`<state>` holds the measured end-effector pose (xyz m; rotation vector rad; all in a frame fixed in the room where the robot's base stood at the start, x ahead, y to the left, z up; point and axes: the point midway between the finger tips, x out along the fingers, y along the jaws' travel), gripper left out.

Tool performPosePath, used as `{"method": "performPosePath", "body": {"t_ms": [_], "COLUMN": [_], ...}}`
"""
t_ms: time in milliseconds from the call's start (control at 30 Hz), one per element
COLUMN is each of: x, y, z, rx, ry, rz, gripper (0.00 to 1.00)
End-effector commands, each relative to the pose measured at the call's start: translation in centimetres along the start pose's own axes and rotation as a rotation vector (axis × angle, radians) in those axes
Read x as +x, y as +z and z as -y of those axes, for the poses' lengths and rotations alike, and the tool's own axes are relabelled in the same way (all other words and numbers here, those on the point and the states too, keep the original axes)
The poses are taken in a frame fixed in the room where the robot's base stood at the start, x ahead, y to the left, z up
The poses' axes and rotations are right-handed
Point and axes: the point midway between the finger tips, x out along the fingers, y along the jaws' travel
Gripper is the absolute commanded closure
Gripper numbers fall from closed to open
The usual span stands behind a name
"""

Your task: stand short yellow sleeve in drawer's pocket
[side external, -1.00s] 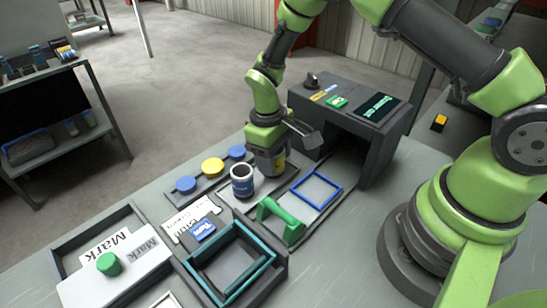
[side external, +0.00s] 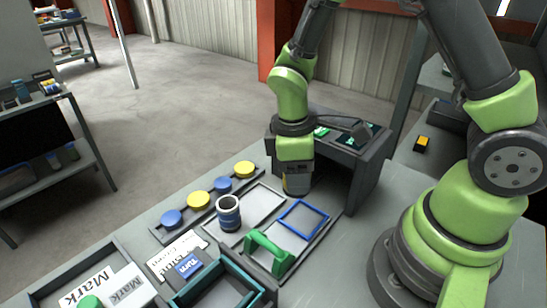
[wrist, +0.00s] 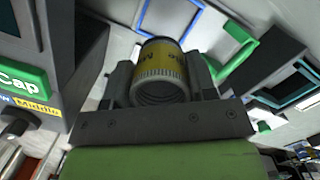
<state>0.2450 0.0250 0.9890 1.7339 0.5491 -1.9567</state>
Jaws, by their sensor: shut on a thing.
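My gripper (side external: 298,190) is shut on the short yellow sleeve (wrist: 162,72). In the wrist view the sleeve lies between the two fingers, its ribbed open end facing the camera and dark lettering on its yellow band. In the side view only a bit of the sleeve shows under the gripper, beside the grey housing. The drawer (side external: 262,235) has a green handle (side external: 270,253) and a blue square frame (side external: 303,219), which I take as its pocket. The gripper is behind the blue frame in the side view, apart from it. The frame looks empty.
The grey housing (side external: 362,170) stands close on the gripper's right. A teal-framed bin (side external: 215,285) is at the front.

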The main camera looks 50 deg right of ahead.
Motion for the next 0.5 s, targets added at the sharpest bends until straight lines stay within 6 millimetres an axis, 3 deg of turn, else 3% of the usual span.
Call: {"method": "performPosePath", "body": {"t_ms": [200, 500], "x": [0.5, 2.8], "y": [1.7, 1.6], "z": [1.1, 1.2], "rx": [-0.095, -0.099], "ry": [0.003, 0.0], "rz": [-0.004, -0.001], "gripper": [0.81, 0.81]}}
